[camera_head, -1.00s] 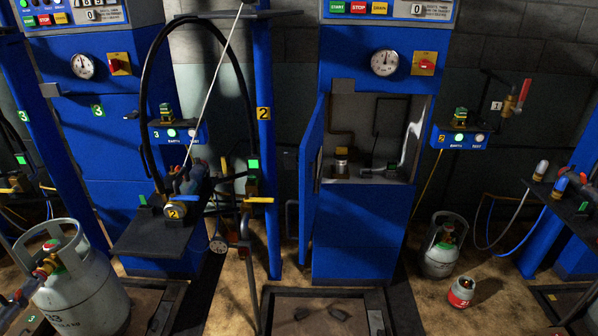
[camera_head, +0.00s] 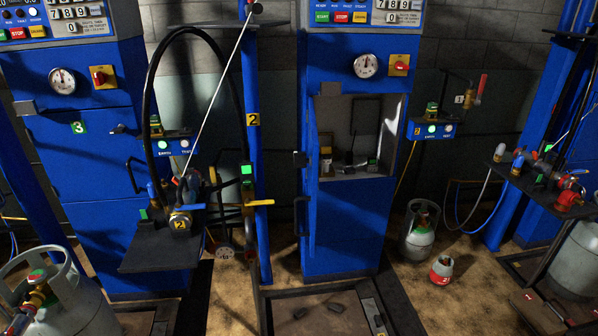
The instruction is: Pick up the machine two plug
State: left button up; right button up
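A dark round fitting with a yellow "2" tag (camera_head: 180,221) sits at the front of a black shelf (camera_head: 158,257) left of the post marked 2 (camera_head: 253,119). It looks like the machine two plug. A black hose (camera_head: 150,92) arches over and comes down behind it, and a thin pale rod slants down to the same spot. Small blue, red and yellow parts crowd around it, so its exact outline is hard to tell. Neither of my grippers is in view.
A grey gas cylinder (camera_head: 70,300) stands at the lower left. The blue cabinet (camera_head: 345,230) has an open compartment. A grey cylinder (camera_head: 418,235) and a small red-and-white canister (camera_head: 441,270) stand on the floor to its right. Another black shelf (camera_head: 530,185) with fittings is at the right.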

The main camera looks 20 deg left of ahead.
aim_at(349, 158)
jog(key=k+j, duration=0.35)
jog(key=j, duration=0.25)
jog(key=k+j+z, duration=0.15)
jog(key=k+j, duration=0.2)
jog(key=j, duration=0.2)
jog(key=k+j, duration=0.4)
jog(key=j, duration=0.15)
jog(key=i+l, duration=0.25)
jog(key=i+l+u, duration=0.15)
jog(key=l, duration=0.3)
jog(key=i+l, duration=0.35)
jog(key=i+l+u, duration=0.15)
jog(key=i+l, duration=0.3)
jog(key=l, duration=0.3)
jog(key=i+l+u, duration=0.15)
jog(key=l, duration=0.25)
jog(key=i+u, duration=0.45)
jog(key=i+l, duration=0.05)
